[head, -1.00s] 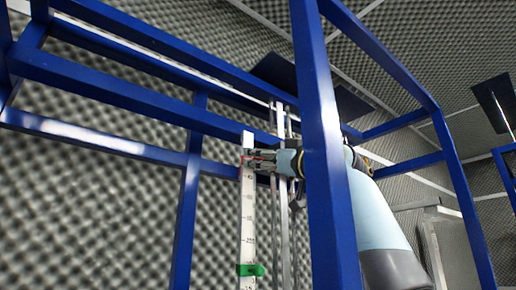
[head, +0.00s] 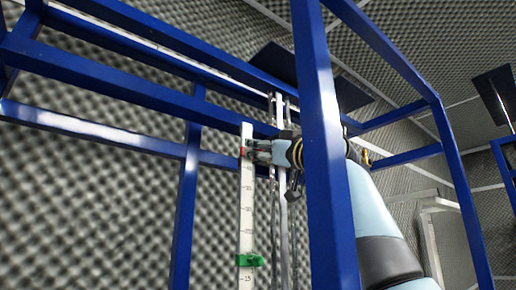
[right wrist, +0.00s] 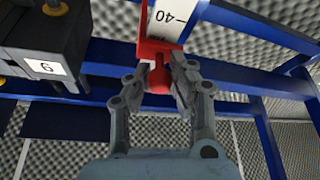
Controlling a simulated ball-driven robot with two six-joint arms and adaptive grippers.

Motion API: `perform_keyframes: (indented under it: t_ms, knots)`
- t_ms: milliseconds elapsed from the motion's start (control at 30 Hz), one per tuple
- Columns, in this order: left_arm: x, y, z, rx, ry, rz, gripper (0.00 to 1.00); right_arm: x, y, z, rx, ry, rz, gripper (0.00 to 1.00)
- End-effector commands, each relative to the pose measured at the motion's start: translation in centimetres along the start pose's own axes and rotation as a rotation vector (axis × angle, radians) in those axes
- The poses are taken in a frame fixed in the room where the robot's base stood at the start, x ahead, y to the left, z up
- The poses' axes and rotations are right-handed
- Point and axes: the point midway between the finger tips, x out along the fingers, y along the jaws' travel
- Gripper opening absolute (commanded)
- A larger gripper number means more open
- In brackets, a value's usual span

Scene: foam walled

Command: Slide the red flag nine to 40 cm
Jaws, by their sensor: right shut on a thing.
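The red flag (head: 243,152) sits around the white vertical scale (head: 246,205), near its top, in the head view. In the right wrist view the red flag (right wrist: 156,52) lies across the scale, beside the printed 40 (right wrist: 168,18). My right gripper (head: 254,151) reaches it from the right, and its fingers (right wrist: 162,78) are shut on the flag's red tab in the right wrist view. A green flag (head: 249,260) sits lower on the same scale. The flag's exact reading edge is hard to tell. My left gripper is not in view.
Blue frame bars surround the scale; a thick blue upright (head: 325,150) stands in front of my right arm. Metal rods (head: 282,200) run beside the scale. A dark block with a number plate (right wrist: 38,64), reading 6 or an inverted 9, is close by on the left.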

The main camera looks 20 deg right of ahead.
Motion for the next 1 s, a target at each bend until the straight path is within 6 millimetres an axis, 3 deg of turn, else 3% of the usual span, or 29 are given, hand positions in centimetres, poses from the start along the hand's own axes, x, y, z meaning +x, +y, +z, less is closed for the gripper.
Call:
perform_keyframes:
  t_ms: [233,500,800,833,1000]
  knots:
    - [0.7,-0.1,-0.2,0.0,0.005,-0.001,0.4,-0.3,-0.3,0.8,0.0,-0.002,0.0,0.0]
    - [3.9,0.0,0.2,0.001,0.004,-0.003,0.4,-1.9,-1.6,4.6,0.0,-0.003,0.0,0.0]
    - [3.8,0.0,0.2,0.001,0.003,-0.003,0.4,-1.8,-1.5,4.5,0.0,-0.002,0.0,0.0]
    - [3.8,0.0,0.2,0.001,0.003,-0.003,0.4,-1.8,-1.5,4.5,0.0,-0.002,0.0,0.21]
    - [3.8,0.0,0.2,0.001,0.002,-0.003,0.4,-1.8,-1.5,4.4,0.0,-0.002,0.0,0.43]
